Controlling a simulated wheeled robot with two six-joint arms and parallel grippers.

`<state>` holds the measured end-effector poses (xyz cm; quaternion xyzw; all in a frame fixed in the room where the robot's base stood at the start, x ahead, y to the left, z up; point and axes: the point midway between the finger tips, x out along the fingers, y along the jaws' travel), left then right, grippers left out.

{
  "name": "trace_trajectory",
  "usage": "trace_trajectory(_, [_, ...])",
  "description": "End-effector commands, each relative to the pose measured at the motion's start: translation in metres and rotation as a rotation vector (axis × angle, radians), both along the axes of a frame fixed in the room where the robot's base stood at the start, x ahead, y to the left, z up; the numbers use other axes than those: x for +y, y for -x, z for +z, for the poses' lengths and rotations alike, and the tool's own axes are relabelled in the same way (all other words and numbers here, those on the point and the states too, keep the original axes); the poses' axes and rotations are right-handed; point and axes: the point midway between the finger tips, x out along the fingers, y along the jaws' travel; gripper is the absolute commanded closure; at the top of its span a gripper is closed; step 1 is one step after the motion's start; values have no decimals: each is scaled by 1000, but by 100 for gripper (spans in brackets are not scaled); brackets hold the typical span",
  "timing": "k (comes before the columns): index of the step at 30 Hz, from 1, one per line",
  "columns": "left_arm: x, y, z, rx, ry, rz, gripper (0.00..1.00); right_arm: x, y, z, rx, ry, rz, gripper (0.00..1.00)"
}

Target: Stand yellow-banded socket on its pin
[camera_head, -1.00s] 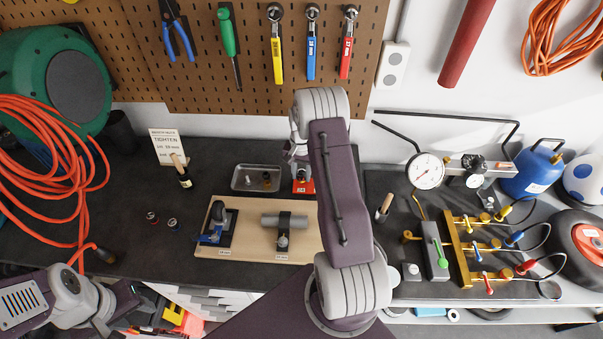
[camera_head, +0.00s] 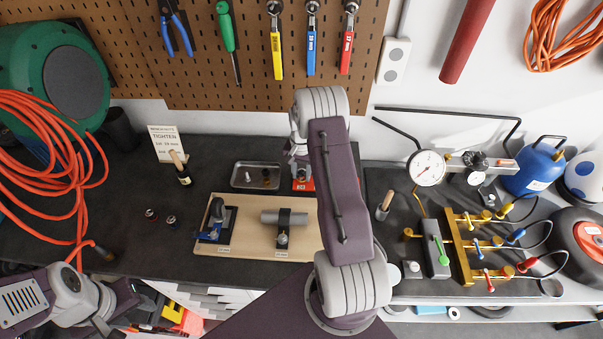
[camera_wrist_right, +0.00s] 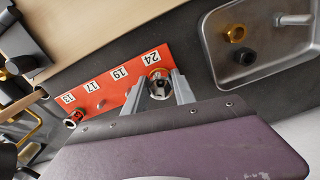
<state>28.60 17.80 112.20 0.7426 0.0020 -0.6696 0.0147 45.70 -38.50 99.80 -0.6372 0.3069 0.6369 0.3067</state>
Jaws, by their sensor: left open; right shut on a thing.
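The yellow-banded socket (camera_wrist_right: 158,84) is a short metal socket with a gold-coloured ring, between the fingers of my right gripper (camera_wrist_right: 160,92), which is shut on it. It is at the 24 label on the red rail (camera_wrist_right: 112,90); I cannot tell whether it sits on a pin or just above. A bare pin (camera_wrist_right: 100,103) shows by the 17 label. A red-ringed socket (camera_wrist_right: 73,118) stands at the 13 end. In the head view my right arm partly hides the red rail (camera_head: 303,185). My left gripper (camera_head: 108,326) is open and empty at the lower left, partly cut off.
A metal tray (camera_wrist_right: 207,42) with brass and dark pieces lies beside the rail. Two small banded sockets, one red (camera_head: 151,215) and one blue (camera_head: 171,220), stand on the dark bench. A wooden board (camera_head: 245,240) with clamped parts lies in front. A valve panel (camera_head: 460,245) is at right.

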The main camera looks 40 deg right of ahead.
Motion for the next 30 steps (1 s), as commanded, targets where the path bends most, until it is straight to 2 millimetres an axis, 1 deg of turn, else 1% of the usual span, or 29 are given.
trace_trajectory(15, [0,0,-3,0,0,0,54,0,0,-5,0,0,0,100])
trace_trajectory(16, [0,0,-3,0,0,0,54,0,0,-4,0,0,0,60])
trace_trajectory(18, [0,0,-3,0,0,0,54,0,0,-4,0,0,0,43])
trace_trajectory(27, [0,0,-3,0,0,0,54,0,0,-4,0,0,0,43])
trace_trajectory(30, [0,0,-8,0,0,0,54,0,-1,5,-3,2,0,43])
